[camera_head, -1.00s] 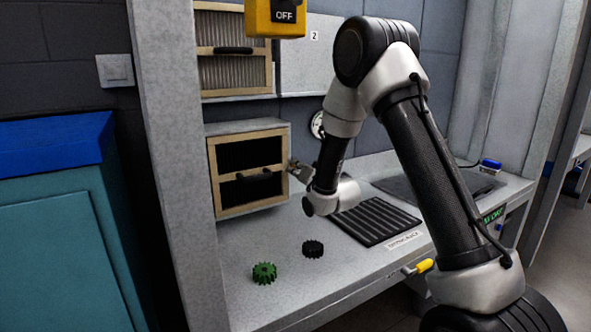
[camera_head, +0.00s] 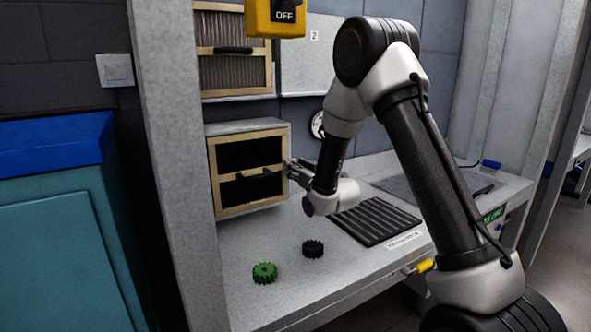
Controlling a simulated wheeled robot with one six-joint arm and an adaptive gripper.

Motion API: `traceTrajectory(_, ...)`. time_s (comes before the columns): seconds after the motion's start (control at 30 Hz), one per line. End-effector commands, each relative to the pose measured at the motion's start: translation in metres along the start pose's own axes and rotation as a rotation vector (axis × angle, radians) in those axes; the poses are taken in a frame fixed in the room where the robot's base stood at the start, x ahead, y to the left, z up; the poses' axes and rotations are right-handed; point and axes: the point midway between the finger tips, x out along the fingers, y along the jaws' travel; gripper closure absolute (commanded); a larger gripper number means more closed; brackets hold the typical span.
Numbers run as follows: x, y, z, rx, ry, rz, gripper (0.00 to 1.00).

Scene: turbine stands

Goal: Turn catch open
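A lower housing (camera_head: 248,129) stands on the bench with a wooden-framed front (camera_head: 217,184) and a dark bar handle across its middle. My gripper (camera_head: 288,168) is at the right edge of that frame, beside the right end of the handle. It is small and partly hidden by my wrist, so I cannot see whether its fingers are open or shut, or whether they touch anything. No catch can be made out clearly; one at the frame's right edge would be behind my gripper. A yellow-handled lever (camera_head: 425,265) sits on the bench's front edge.
A green gear (camera_head: 264,273) and a black gear (camera_head: 313,249) lie on the bench in front of the housing. A black ribbed mat (camera_head: 375,222) lies right of them, below my wrist. A yellow OFF switch box (camera_head: 262,18) hangs above. A grey post (camera_head: 170,150) stands at left.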

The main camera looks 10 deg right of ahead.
Motion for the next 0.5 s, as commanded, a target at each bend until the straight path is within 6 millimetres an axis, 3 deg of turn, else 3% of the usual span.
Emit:
traceTrajectory(0.17, -0.003, 0.0, 0.0, 0.0, -0.001, 0.0, 0.59)
traceTrajectory(0.5, -0.033, 0.0, 0.0, 0.001, 0.0, 0.001, 0.59)
